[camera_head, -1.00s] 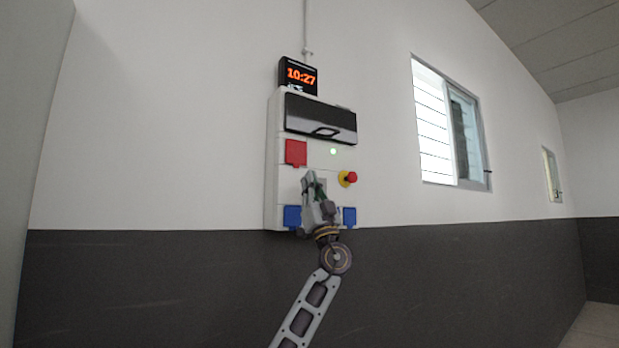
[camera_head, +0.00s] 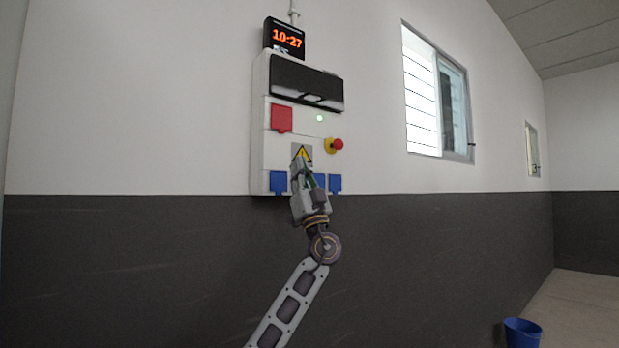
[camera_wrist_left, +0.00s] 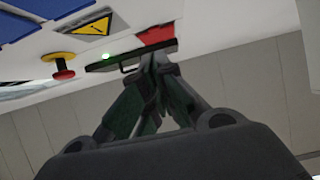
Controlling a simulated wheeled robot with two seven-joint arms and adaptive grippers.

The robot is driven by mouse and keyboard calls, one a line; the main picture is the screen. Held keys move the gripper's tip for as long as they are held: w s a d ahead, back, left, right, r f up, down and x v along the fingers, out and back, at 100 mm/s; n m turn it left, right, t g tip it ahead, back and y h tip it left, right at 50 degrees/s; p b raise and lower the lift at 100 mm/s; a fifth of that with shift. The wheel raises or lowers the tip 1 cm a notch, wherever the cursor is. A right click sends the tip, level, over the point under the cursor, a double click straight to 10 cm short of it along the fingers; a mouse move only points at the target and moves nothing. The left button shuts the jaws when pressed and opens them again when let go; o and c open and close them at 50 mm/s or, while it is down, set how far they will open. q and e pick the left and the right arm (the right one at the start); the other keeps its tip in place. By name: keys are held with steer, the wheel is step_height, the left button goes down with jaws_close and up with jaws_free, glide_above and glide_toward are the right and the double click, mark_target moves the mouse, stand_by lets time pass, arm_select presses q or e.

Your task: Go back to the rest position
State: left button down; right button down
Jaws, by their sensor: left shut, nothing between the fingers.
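My left gripper (camera_head: 303,166) is in front of the lower part of a white electrical box on the wall. It is shut with nothing in it. In the left wrist view the gripper's fingertips (camera_wrist_left: 158,58) meet, and the box's panel shows beyond them. The box (camera_head: 259,130) carries a red socket cover (camera_head: 282,118), a red button on a yellow base (camera_head: 335,145), a lit green lamp (camera_head: 319,118) and blue socket covers (camera_head: 278,182). A yellow warning sign (camera_head: 302,152) shows just above the gripper. I cannot tell the gap to the box. My right gripper is not in view.
A clock (camera_head: 285,38) reading 10:27 sits on top of the box. A window (camera_head: 437,95) is in the wall to the right. A blue bucket (camera_head: 522,333) stands on the floor at lower right. The dark lower wall beside my arm is clear.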

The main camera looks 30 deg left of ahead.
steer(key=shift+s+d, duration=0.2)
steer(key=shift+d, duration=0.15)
